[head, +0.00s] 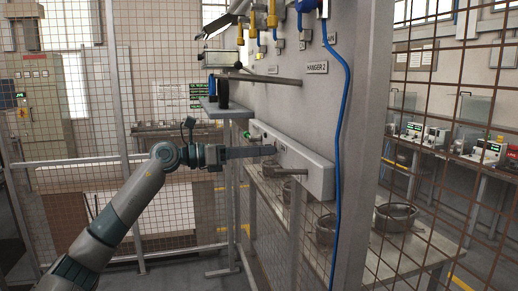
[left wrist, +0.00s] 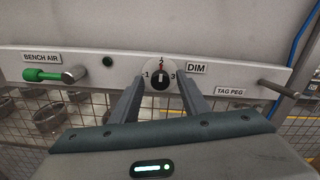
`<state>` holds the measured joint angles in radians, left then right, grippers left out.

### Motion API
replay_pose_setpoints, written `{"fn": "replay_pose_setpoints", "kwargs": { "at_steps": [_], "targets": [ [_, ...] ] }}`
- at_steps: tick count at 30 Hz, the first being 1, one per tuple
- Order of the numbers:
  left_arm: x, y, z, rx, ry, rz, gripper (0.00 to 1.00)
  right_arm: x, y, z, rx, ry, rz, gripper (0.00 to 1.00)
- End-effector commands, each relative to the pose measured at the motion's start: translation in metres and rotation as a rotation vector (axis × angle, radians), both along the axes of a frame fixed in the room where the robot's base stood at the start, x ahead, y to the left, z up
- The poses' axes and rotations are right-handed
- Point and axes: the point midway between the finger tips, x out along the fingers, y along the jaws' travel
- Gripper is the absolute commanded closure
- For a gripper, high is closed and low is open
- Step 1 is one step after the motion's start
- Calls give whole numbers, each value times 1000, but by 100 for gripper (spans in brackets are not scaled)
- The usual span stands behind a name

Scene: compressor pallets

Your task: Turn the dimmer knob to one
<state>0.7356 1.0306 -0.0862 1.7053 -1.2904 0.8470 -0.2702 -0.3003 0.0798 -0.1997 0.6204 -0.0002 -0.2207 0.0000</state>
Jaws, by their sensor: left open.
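In the head view my left gripper (head: 272,151) reaches the pale panel strip (head: 318,178) from the left, and the knob is too small to make out there. My right gripper is not in view.
The strip also carries a green-handled "BENCH AIR" valve (left wrist: 48,75) on the left and a "TAG PEG" rod (left wrist: 278,87) on the right. A blue hose (head: 340,130) hangs down the panel. Wire mesh and a bench with round metal pans (head: 394,217) are behind.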

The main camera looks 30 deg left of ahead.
Motion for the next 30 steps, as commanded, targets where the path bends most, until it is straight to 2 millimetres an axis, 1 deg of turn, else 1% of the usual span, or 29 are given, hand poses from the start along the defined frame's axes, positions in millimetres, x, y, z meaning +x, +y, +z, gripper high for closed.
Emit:
{"fn": "replay_pose_setpoints", "kwargs": {
  "at_steps": [5,6,8,9,11,22,30],
  "targets": [
    [0,0,0,0,0,0,58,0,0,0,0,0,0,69],
    [0,0,0,0,0,0,61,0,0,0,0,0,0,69],
    [0,0,0,0,0,0,75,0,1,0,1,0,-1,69],
    [0,0,0,0,0,0,85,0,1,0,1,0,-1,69],
    [0,0,0,0,0,0,99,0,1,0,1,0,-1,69],
    [0,1,0,-19,18,1,100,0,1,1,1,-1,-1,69],
    [0,0,1,-107,94,1,100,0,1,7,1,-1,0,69]
  ]
}}
